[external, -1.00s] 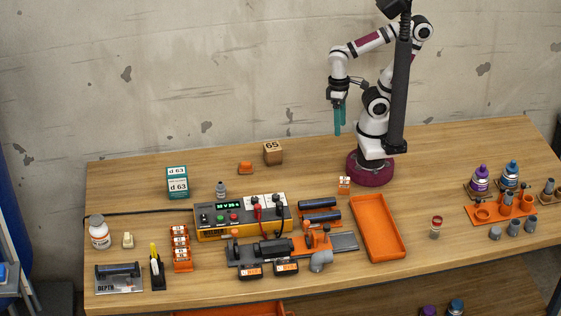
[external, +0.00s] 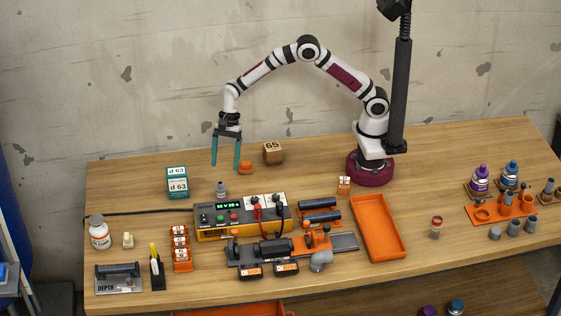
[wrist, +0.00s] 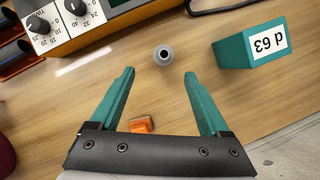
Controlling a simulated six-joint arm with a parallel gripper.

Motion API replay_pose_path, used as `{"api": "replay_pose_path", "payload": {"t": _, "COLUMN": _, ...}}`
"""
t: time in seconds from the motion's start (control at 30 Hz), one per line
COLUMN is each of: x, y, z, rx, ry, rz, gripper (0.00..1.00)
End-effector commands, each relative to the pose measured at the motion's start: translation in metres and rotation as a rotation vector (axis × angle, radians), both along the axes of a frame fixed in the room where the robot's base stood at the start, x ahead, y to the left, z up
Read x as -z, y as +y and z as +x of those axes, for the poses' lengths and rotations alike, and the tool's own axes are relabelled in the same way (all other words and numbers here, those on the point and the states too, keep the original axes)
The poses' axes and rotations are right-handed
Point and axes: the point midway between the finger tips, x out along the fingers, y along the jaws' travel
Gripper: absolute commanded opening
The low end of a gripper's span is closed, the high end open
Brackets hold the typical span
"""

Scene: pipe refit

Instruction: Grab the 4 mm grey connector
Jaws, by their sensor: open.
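A small grey connector (external: 221,189) stands upright on the table behind the yellow welder box. Its round top with a dark bore shows in the wrist view (wrist: 163,54); no size mark is readable. My gripper (external: 226,167) is open and empty, with teal fingers pointing down, above the table and a little behind the connector. In the wrist view the connector lies just beyond the fingertips (wrist: 160,73), roughly centred between them and not touched.
A teal box marked "d 63" (external: 177,182) stands left of the connector. An orange piece (external: 246,168) and a wooden block marked 65 (external: 273,153) are to the right. The welder box (external: 243,216) is in front. Several grey fittings (external: 514,228) stand far right.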

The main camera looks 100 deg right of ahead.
Motion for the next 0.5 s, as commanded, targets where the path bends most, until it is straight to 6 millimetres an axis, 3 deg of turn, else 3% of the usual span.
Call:
{"api": "replay_pose_path", "payload": {"t": 0.1, "x": 0.027, "y": 0.010, "z": 0.005, "rx": -0.002, "ry": 0.003, "rz": 0.000, "gripper": 0.80}}
{"api": "replay_pose_path", "payload": {"t": 0.5, "x": 0.088, "y": 0.029, "z": 0.021, "rx": -0.004, "ry": 0.000, "rz": -0.002, "gripper": 0.80}}
